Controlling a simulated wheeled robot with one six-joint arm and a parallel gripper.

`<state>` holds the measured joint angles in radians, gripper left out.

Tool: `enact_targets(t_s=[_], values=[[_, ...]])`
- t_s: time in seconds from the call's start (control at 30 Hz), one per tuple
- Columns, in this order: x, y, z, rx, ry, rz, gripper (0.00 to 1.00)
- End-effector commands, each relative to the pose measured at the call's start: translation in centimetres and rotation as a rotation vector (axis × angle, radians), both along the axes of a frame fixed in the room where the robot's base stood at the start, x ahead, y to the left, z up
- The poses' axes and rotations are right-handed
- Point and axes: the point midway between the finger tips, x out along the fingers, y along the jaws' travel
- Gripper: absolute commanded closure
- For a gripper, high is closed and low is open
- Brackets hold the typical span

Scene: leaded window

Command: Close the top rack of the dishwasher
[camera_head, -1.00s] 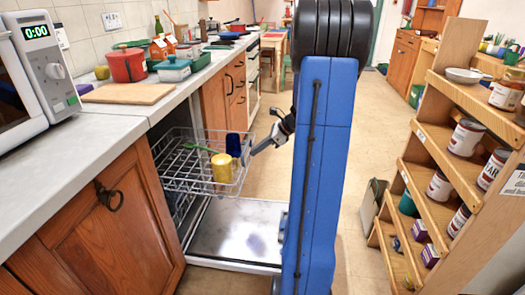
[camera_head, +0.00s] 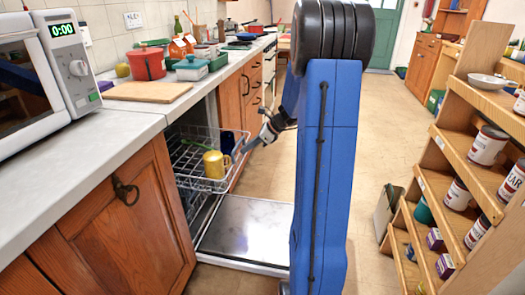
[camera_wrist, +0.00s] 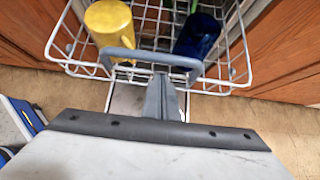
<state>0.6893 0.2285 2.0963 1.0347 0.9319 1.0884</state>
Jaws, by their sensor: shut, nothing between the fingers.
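The dishwasher's top rack (camera_head: 197,183) is a white wire basket, partly pulled out from under the counter above the lowered door (camera_head: 246,232). It holds a yellow mug (camera_head: 215,164) and a dark blue cup (camera_head: 227,143). The wrist view shows the rack's front wires (camera_wrist: 75,66), a grey-blue handle bar (camera_wrist: 150,57), the yellow mug (camera_wrist: 108,24) and the blue cup (camera_wrist: 197,36). My gripper (camera_head: 243,149) is shut and empty at the rack's front. In the wrist view my gripper (camera_wrist: 162,88) overlaps the handle's lower edge; I cannot tell if they touch.
A wooden cabinet (camera_head: 105,225) stands left of the dishwasher and wooden drawers (camera_head: 252,85) beyond it. The counter (camera_head: 100,130) carries a microwave (camera_head: 45,75). A wooden shelf unit (camera_head: 470,160) with cans stands at the right.

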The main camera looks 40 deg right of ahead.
Motion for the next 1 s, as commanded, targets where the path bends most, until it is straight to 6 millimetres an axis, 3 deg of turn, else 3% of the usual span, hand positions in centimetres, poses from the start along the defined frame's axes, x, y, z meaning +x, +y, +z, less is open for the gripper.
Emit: enact_targets(t_s=[0.6, 1.0], values=[[13.7, 10.9, -0.1, 0.0, 0.001, 0.005, 1.0], [20.5, 16.1, -0.1, 0.0, 0.0, 0.003, 1.0]])
